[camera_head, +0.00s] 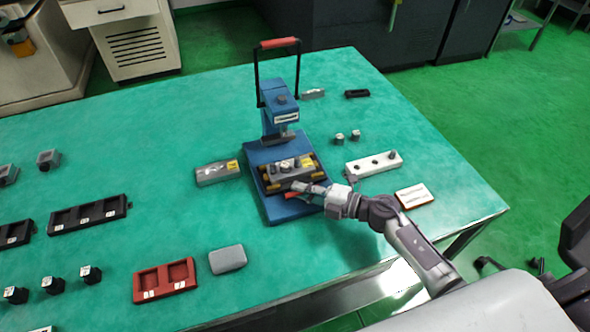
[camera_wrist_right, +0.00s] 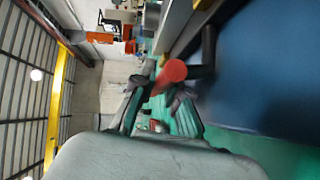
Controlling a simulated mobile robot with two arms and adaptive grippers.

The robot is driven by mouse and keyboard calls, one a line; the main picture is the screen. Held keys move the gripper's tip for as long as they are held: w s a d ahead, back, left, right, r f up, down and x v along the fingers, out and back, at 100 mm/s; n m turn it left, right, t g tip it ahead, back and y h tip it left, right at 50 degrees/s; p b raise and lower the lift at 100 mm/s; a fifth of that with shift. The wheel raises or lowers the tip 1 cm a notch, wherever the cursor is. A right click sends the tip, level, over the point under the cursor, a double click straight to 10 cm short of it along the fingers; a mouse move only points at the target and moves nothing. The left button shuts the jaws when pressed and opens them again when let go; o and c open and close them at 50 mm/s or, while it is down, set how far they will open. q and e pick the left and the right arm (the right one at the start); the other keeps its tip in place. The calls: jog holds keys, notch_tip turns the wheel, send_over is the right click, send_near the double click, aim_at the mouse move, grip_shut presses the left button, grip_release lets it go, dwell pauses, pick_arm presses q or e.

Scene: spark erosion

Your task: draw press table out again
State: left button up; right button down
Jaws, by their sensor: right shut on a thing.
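A blue press (camera_head: 280,115) with a red-topped lever handle (camera_head: 279,43) stands upright on the green table. Its dark sliding table (camera_head: 290,180) with yellow parts sits on the blue base (camera_head: 258,195), carrying small grey pieces. My right gripper (camera_head: 298,193) is at the front edge of this press table, shut on its red handle (camera_head: 290,194). In the right wrist view, the red handle's round end (camera_wrist_right: 173,70) shows between the dark fingers (camera_wrist_right: 160,95), with the blue base at right. My left gripper is not in view.
A grey block (camera_head: 217,172) lies left of the press, a white strip with knobs (camera_head: 374,164) to the right. A red tray (camera_head: 165,280), a grey case (camera_head: 227,259) and black trays (camera_head: 88,214) lie at front left. Bare table lies in front of the press.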

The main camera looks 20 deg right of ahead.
jog(key=s+p, duration=0.1)
jog(key=s, duration=0.4)
jog(key=shift+d, duration=0.1)
jog(key=shift+f, duration=0.1)
jog(key=c, duration=1.4)
grip_release()
jog(key=shift+c, duration=0.2)
jog(key=shift+d, duration=0.15)
jog(key=v, duration=1.2)
